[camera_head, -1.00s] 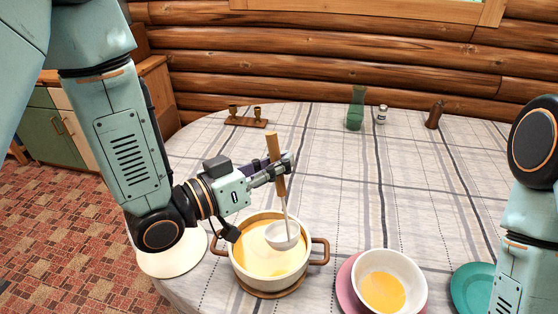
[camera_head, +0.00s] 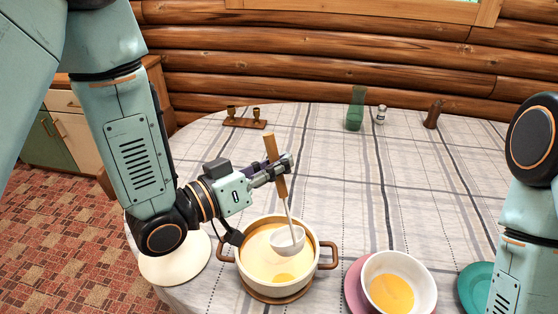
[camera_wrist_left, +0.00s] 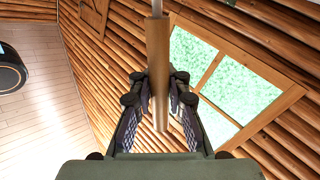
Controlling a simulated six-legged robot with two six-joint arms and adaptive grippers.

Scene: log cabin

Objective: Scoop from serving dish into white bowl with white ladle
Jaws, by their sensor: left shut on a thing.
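My left gripper (camera_head: 273,172) is shut on the wooden handle of the white ladle (camera_head: 287,240). The handle also shows between the fingers in the left wrist view (camera_wrist_left: 158,75). The ladle stands nearly upright, its bowl over the right part of the serving dish (camera_head: 253,283), a cream pot with brown handles and yellowish soup in it. I cannot tell whether the ladle's bowl touches the soup. The white bowl (camera_head: 425,272) stands to the right on a pink plate, with orange-yellow soup in it. My right arm shows at the right edge; its gripper is out of view.
A pink plate (camera_head: 354,290) lies under the white bowl. A teal plate (camera_head: 474,288) is at the lower right. A green glass (camera_head: 355,110), a small shaker (camera_head: 381,114), a brown bottle (camera_head: 433,115) and a candle holder (camera_head: 245,121) stand at the back. The middle of the tablecloth is clear.

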